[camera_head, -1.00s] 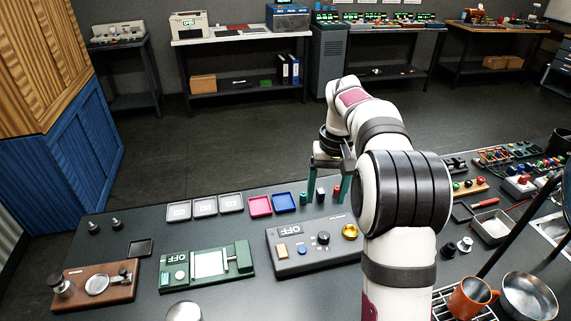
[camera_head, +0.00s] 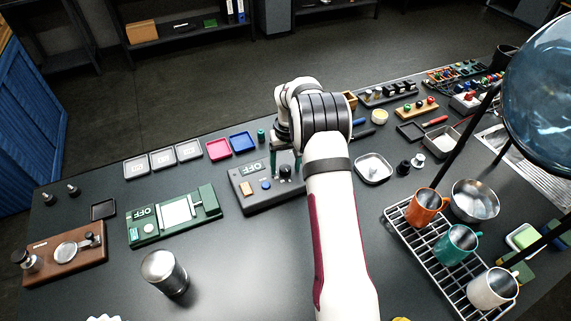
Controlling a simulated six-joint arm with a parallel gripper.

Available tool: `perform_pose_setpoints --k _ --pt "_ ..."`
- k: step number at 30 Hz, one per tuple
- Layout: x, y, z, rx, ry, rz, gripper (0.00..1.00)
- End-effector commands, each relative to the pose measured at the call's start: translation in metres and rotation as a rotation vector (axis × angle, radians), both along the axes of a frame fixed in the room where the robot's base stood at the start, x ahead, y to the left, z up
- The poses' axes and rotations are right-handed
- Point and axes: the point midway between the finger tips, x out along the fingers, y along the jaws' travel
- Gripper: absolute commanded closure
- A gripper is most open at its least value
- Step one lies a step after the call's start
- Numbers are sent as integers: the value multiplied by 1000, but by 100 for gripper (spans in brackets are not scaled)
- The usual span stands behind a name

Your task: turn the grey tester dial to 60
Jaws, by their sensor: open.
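The grey tester (camera_head: 262,204) sits on the dark bench left of my arm. Its display (camera_head: 254,168) reads OFF. An orange-tan switch (camera_head: 245,188) and a blue button (camera_head: 266,185) are on its top face. The black dial (camera_head: 285,171) is near its right side, partly shaded by my gripper. My gripper (camera_head: 286,165) points down at the dial with its green fingers apart, around or just above it. I cannot tell whether they touch it. My arm hides the tester's right end, and the dial's marks are too small to read.
A metal canister (camera_head: 165,272) stands in front. A mug rack (camera_head: 440,258) is at right.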

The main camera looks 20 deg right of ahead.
Motion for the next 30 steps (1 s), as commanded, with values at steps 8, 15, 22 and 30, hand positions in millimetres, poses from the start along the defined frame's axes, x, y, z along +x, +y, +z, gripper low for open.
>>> perform_pose_setpoints --k 8,15,22,30 --pt "0 0 0 0 0 0 36" --pt "0 0 0 0 0 0 79" --pt "0 0 0 0 0 0 100" --pt "0 0 0 1 -1 -51 100"
